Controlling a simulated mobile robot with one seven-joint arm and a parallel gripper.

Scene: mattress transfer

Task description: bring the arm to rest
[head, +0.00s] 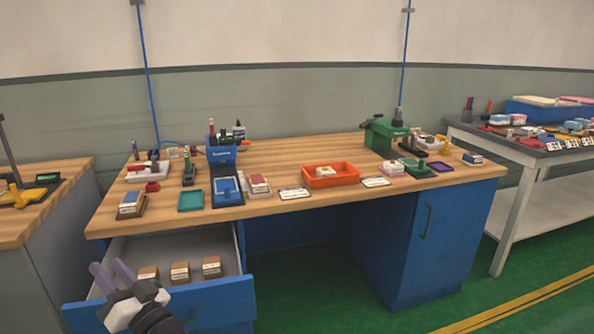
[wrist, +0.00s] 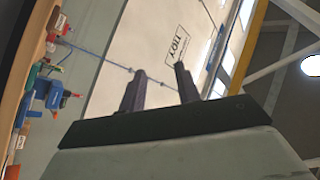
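My gripper (head: 112,276) shows at the lower left of the head view, in front of the open drawer of the desk. Its two fingers stand apart with nothing between them. In the wrist view my gripper (wrist: 161,84) also shows two spread, empty fingers. That view is tilted and looks past the fingers to the wall and ceiling. The rest of my arm is mostly out of view.
The open blue drawer (head: 215,300) holds several wooden stamps close to my gripper. The wooden desk (head: 285,150) carries an orange tray (head: 330,181) and many small items. A side table (head: 20,228) stands left. Green floor (head: 300,285) lies clear in front.

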